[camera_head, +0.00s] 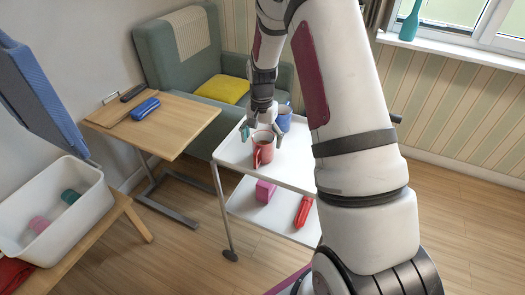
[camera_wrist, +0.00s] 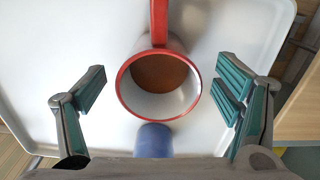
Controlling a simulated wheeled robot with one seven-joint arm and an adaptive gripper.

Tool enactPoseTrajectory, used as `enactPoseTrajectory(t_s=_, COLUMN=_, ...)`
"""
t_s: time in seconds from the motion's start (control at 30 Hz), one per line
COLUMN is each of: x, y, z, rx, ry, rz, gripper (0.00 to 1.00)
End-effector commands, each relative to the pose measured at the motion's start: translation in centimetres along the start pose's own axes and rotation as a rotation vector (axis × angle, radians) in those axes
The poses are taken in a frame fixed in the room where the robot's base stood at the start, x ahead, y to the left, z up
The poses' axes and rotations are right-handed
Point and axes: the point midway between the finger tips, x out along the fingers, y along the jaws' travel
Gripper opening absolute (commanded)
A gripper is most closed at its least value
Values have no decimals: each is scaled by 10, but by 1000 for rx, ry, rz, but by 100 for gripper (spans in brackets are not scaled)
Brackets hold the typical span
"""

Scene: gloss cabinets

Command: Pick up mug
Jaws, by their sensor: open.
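A red mug (camera_head: 264,150) stands upright on the top shelf of a white trolley (camera_head: 292,168). In the wrist view I look down into the mug (camera_wrist: 158,108); its rim and handle are red, its inside pale with a brown bottom. The handle points to the top of the picture. My gripper (camera_head: 262,133) is above the mug, its fingers apart. In the wrist view the fingers of my gripper (camera_wrist: 162,85) are to the left and right of the mug, with a gap on each side. A blue mug (camera_head: 284,118) stands behind; in the wrist view a blue shape (camera_wrist: 154,141) shows below the red rim.
The trolley's lower shelf holds a pink box (camera_head: 265,191) and a red object (camera_head: 303,211). A wooden side table (camera_head: 170,125) with a blue item (camera_head: 145,108) stands left. A green armchair (camera_head: 160,60) is behind. A white bin (camera_head: 75,215) is at lower left.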

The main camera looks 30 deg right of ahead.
Motion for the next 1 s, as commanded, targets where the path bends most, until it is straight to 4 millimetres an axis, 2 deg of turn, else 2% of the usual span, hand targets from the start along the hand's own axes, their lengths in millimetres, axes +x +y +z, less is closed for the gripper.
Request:
enactPoseTrajectory(t_s=0.1, x=18, y=2, z=1, rx=0, ry=-4, rz=2, gripper=84)
enactPoseTrajectory(t_s=0.27, x=38, y=2, z=0, rx=0, ry=-2, rz=2, gripper=84)
enactPoseTrajectory(t_s=0.57, x=42, y=1, z=0, rx=0, ry=0, rz=0, gripper=84)
enactPoseTrajectory(t_s=0.87, x=42, y=1, z=0, rx=0, ry=0, rz=0, gripper=18)
enactPoseTrajectory(t_s=0.9, x=41, y=1, z=-1, rx=0, ry=1, rz=0, gripper=14)
enactPoseTrajectory(t_s=1.0, x=41, y=1, z=-1, rx=0, ry=1, rz=0, gripper=14)
